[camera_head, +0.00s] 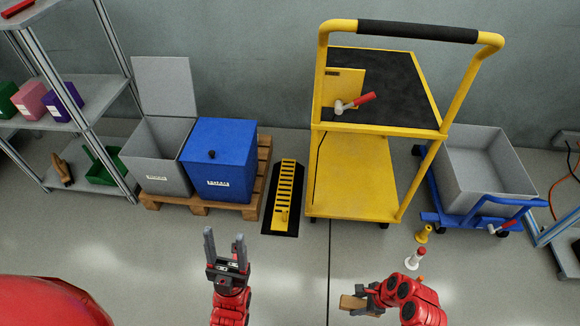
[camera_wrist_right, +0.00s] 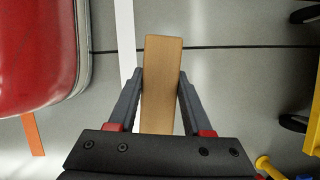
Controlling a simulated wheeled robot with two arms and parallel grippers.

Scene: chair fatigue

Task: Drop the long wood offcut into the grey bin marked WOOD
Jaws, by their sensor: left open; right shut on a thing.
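The long wood offcut (camera_wrist_right: 162,85) is a plain tan block between the fingers of my right gripper (camera_wrist_right: 161,95), which is shut on it. In the head view the offcut (camera_head: 352,303) shows at the bottom right of centre, held by my right gripper (camera_head: 368,297) above the floor. A grey bin (camera_head: 158,165) with its lid up stands on a pallet at the left; its front label is too small to read. My left gripper (camera_head: 224,245) is open and empty, pointing up the picture, in front of the pallet.
A blue lidded bin (camera_head: 221,160) stands right of the grey bin on the wooden pallet (camera_head: 200,207). A yellow ramp (camera_head: 284,190) and a yellow cart (camera_head: 352,180) stand farther right. A grey tub (camera_head: 470,180) sits on a blue dolly. Open floor lies in front.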

